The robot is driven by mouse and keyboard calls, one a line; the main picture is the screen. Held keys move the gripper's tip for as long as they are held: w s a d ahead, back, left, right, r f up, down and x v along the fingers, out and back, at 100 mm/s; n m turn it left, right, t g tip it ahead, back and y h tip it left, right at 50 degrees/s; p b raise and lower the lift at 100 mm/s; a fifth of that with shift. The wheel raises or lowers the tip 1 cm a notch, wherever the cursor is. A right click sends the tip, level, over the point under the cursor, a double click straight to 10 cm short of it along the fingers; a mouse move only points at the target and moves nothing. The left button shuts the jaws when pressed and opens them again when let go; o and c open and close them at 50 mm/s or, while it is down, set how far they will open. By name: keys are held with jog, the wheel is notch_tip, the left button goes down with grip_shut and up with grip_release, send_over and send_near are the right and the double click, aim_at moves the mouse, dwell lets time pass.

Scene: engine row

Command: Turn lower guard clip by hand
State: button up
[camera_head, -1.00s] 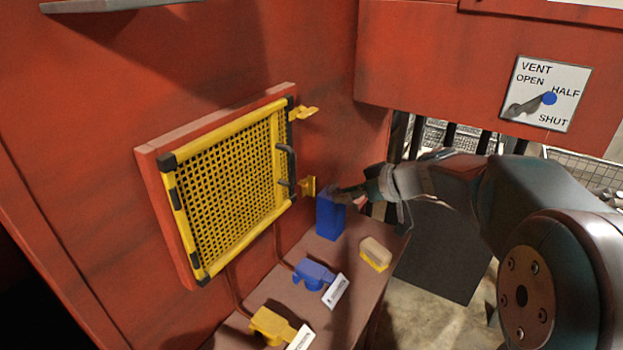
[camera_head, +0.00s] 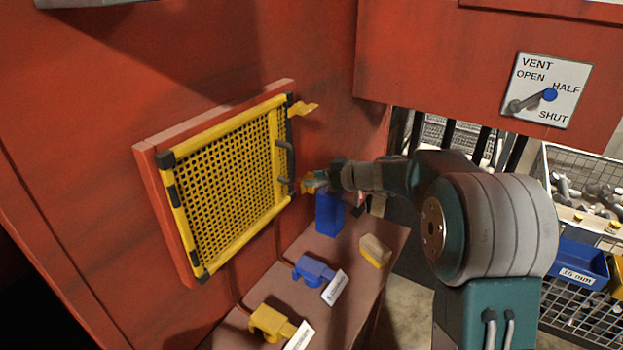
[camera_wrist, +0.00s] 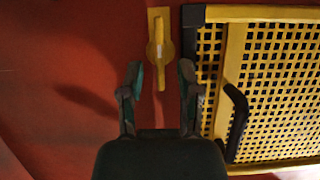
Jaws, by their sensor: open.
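The yellow lower guard clip (camera_head: 306,187) sits on the red panel beside the right edge of the yellow mesh guard (camera_head: 232,170). In the wrist view the clip (camera_wrist: 160,50) has a round middle and a narrow lever. The lever lies along the guard's edge, beside the frame and not across it. My gripper (camera_wrist: 160,80) is open and empty, with the lever's end between its fingertips in the picture; I cannot tell whether they touch. In the head view my gripper (camera_head: 318,179) is at the clip and partly hides it. The upper clip (camera_head: 302,108) sticks out higher up.
The guard's black handle (camera_wrist: 236,122) stands out close to my right-hand finger. A blue block (camera_head: 328,215), a brush-like block (camera_head: 375,251), and blue (camera_head: 313,270) and yellow (camera_head: 270,322) labelled pieces are on the ledge below. A vent dial (camera_head: 546,92) is at upper right.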

jog(key=shift+w+a+f, duration=0.25)
jog(key=shift+w+a, duration=0.05)
jog(key=shift+a, duration=0.2)
grip_shut()
